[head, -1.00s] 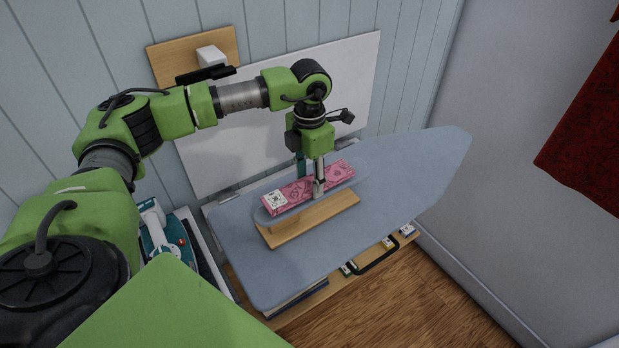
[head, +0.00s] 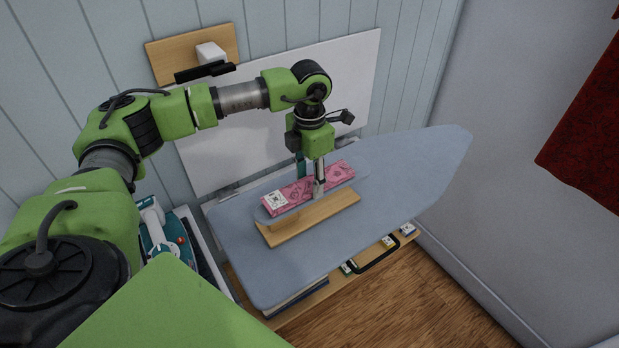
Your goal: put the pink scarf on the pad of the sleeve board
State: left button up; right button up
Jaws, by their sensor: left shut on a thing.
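The pink scarf (head: 336,176) is folded into a long flat strip with a pattern and a white label at its left end. It lies along the grey pad (head: 263,216) of the sleeve board, and I see no clear gap between them. The sleeve board's wooden base (head: 290,231) stands on the ironing board. My left gripper (head: 314,184) points down over the middle of the scarf, with one finger on the near side and the other on the far side. It is shut on the scarf. My right gripper is not in view.
The blue-grey ironing board (head: 410,185) has free room to the right of the sleeve board. A teal and white iron (head: 160,235) stands at the left. A white panel (head: 345,90) is behind. A dark red cloth (head: 590,130) hangs at the right.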

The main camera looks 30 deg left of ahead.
pick_arm(q)
jog(key=shift+f, duration=0.35)
jog(key=o, duration=1.2)
jog(key=shift+o, duration=0.2)
jog(key=shift+r, duration=0.1)
notch_tip(320, 180, up, 12)
